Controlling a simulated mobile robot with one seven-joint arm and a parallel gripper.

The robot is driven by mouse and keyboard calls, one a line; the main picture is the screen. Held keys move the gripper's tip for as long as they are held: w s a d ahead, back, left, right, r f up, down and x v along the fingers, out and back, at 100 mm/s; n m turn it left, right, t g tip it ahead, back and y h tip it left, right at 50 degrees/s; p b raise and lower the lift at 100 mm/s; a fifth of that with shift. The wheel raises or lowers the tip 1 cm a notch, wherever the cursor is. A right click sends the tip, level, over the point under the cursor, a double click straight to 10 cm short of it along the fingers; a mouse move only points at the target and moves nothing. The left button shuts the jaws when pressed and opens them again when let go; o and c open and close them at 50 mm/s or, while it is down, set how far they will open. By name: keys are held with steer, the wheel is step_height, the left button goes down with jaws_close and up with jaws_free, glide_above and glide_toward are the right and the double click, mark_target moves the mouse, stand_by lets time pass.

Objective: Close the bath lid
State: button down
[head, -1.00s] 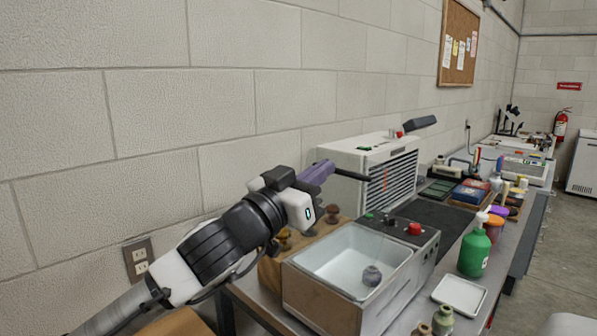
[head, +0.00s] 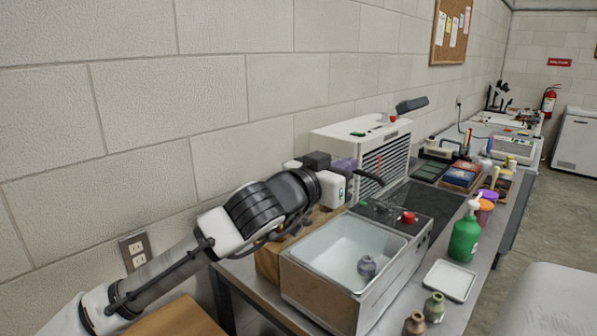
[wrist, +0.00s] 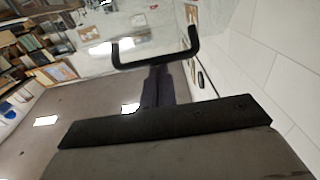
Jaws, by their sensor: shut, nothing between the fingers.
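The bath (head: 320,295) is an open-topped box with a pale basin and a brown front. A small grey vase (head: 367,267) stands inside, and a panel with a red knob (head: 408,217) lies behind the basin. A black bar handle (head: 369,178) hangs above the bath's back left; it shows as a U-shaped bar in the wrist view (wrist: 157,62). The lid panel itself is hard to make out, seemingly clear. My gripper (head: 346,165) is shut and empty, beside the handle; its dark purple fingers (wrist: 157,85) end close to the bar. I cannot tell whether they touch.
A white vented unit (head: 345,135) stands behind the bath against the block wall. A green pump bottle (head: 465,235), a white tray (head: 449,280) and small jars (head: 434,307) stand to the right. The floor at the right is open.

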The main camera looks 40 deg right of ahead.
mark_target(363, 165)
steer(key=shift+y, duration=0.3)
steer(key=d+f, duration=0.1)
steer(key=d, duration=0.1)
steer(key=d+f, duration=0.1)
steer(key=d, duration=0.1)
steer(key=d+f, duration=0.2)
steer(key=shift+w+d, duration=0.25)
steer(key=shift+d, duration=0.1)
steer(key=d+f+y+p, duration=0.3)
steer(key=d+f, duration=0.2)
steer(key=f, duration=0.3)
steer(key=shift+w+y+p, duration=0.2)
steer(key=shift+y+p, duration=0.1)
steer(key=shift+y, duration=0.1)
steer(key=a+r, duration=0.1)
steer(key=r, duration=0.2)
steer(key=a+r, duration=0.1)
steer(key=r, duration=0.3)
steer(key=a+r, duration=0.2)
steer(key=r, duration=0.2)
steer(key=shift+s+a+r, duration=0.1)
steer(key=shift+a+r, duration=0.3)
steer(key=shift+r, duration=0.2)
